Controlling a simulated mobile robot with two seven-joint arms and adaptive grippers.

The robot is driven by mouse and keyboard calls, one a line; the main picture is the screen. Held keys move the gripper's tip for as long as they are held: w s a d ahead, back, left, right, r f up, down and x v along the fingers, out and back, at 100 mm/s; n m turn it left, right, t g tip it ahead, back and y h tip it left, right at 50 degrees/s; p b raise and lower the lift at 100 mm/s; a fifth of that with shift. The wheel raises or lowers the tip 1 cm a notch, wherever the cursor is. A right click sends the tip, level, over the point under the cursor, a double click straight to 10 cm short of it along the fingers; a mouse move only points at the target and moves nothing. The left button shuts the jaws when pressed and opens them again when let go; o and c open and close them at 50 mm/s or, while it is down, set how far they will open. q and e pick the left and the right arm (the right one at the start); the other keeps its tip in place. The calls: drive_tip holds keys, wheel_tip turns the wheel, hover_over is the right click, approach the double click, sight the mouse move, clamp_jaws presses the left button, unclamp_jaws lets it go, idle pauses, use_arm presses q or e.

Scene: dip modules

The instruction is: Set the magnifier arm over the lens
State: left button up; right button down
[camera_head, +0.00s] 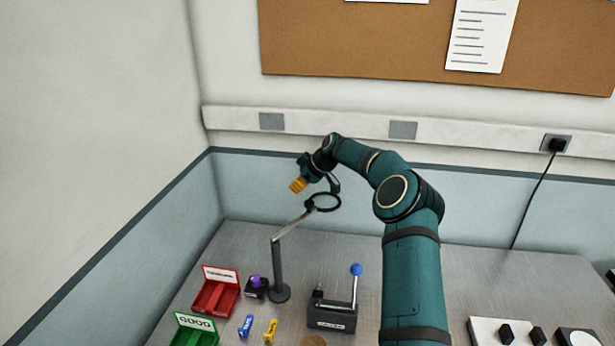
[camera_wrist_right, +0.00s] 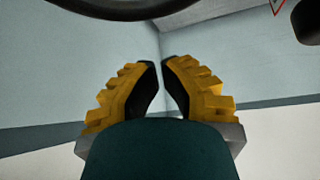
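The magnifier has a dark upright post (camera_head: 278,268), a pale slanting arm and a dark ring (camera_head: 323,211) at the arm's upper right end. A dark ring edge also shows at the top of the wrist view (camera_wrist_right: 105,12). My right gripper (camera_head: 296,187) is to the left of the ring and higher in the picture. In the wrist view its yellow fingers (camera_wrist_right: 161,68) nearly meet at the tips, with nothing between them. A purple round piece (camera_head: 256,281) on a small dark block stands left of the post; I cannot tell whether it is the lens. My left gripper is out of view.
A red tray (camera_head: 232,308) and a green GOOD tray (camera_head: 210,339) are at the left. Blue (camera_head: 246,326) and yellow (camera_head: 271,331) modules lie near the front. A dark fixture with a blue-knobbed lever (camera_head: 355,270) stands right of the post. A white switch panel (camera_head: 487,324) is at right.

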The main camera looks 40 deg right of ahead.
drive_tip(key=s, duration=0.1)
drive_tip(key=s+d+f, duration=0.1)
drive_tip(key=shift+s+d+f, duration=0.1)
drive_tip(key=shift+s+f, duration=0.15)
drive_tip(key=shift+s, duration=0.05)
idle(0.3)
drive_tip(key=shift+s, duration=0.1)
